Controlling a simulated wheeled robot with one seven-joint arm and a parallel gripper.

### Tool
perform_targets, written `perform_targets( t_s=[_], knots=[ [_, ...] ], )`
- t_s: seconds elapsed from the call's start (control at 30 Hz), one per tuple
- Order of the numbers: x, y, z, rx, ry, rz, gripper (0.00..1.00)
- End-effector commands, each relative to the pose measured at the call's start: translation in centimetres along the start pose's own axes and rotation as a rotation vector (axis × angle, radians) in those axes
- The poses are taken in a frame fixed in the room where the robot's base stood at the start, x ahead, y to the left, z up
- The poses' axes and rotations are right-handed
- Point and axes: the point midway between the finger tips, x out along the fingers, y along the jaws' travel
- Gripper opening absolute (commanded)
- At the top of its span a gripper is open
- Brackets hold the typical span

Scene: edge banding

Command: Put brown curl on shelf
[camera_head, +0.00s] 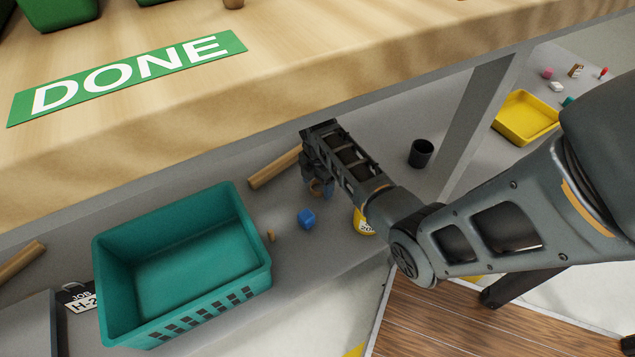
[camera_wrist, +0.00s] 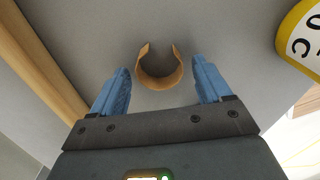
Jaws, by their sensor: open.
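The brown curl (camera_wrist: 160,80) is a C-shaped strip resting on the grey lower shelf (camera_wrist: 190,30). In the wrist view it lies between and just beyond the two blue fingertips of my gripper (camera_wrist: 164,84), with its gap facing away from the gripper. My gripper is open and does not clasp it. The lower shelf (camera_head: 290,250) also shows there.
A teal crate (camera_head: 255,262) stands left on the lower shelf. A blue cube (camera_head: 306,219), a wooden bar (camera_head: 273,167), a black cup (camera_head: 421,153) and a yellow-and-white round object (camera_head: 364,224) lie near my gripper. The wooden tabletop (camera_head: 330,75) with a DONE sign (camera_head: 130,75) overhangs.

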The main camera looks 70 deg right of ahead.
Motion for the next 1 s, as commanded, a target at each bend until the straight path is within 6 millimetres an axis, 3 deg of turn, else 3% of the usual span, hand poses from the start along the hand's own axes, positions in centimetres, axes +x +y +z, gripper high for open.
perform_targets(
  t_s=[0.27, 0.7, 1.0],
  knots=[
    [-0.7, 0.0, 0.0, 0.000, 0.000, 0.001, 0.77],
    [-9.1, 0.1, 0.0, -0.001, 0.000, 0.002, 0.77],
    [-12.2, 0.0, 0.0, -0.001, 0.000, 0.000, 0.77]
  ],
)
